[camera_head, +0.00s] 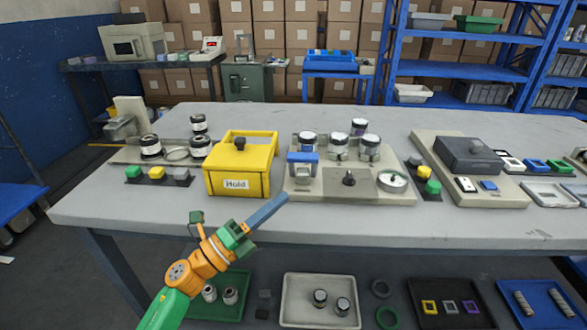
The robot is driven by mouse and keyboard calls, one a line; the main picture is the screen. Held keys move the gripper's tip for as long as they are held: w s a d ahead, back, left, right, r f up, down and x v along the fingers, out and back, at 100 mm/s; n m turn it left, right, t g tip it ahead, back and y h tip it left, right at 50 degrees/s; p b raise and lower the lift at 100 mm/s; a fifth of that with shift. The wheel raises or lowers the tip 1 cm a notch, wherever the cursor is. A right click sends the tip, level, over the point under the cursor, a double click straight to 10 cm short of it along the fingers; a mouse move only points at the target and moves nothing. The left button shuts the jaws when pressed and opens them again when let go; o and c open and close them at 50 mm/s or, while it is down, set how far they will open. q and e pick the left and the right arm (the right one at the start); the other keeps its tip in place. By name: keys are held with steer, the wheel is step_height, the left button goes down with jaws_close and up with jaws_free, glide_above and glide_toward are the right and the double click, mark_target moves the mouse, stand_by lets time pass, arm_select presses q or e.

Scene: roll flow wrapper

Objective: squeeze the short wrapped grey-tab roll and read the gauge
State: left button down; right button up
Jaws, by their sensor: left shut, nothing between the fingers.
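My left gripper (283,198) is shut and empty; its long blue-grey end reaches up and right over the table's front edge, below the beige fixture. My right gripper is out of view. A round white gauge (392,181) sits at the right of the beige fixture (325,185), which also has a blue-topped clamp (303,160) and a dark knob (348,178). Several short dark-topped rolls, such as this one (338,143), stand at its back. More stand on the left board, such as this one (150,146). I cannot tell which roll has a grey tab.
A yellow box (238,180) labelled "Hold" stands left of the fixture. A grey-lidded machine (468,155) is at the right. Trays below hold rolls, including a green tray (235,310) and a white tray (291,311). The table's front strip is mostly bare.

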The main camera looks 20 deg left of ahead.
mark_target(308, 161)
arm_select(q)
steer(key=x, duration=0.4)
steer(key=shift+r+p, duration=0.2)
steer(key=shift+p, duration=0.1)
steer(key=shift+w+a+r, duration=0.1)
steer(key=shift+w+r, duration=0.15)
steer(key=shift+w, duration=0.35)
steer(key=shift+w+a+r, duration=0.15)
steer(key=shift+w+r, duration=0.1)
steer(key=shift+w, duration=0.3)
steer(key=shift+w+a+r, duration=0.2)
steer(key=shift+w+r, duration=0.05)
steer(key=shift+w, duration=0.35)
steer(key=shift+r, duration=0.1)
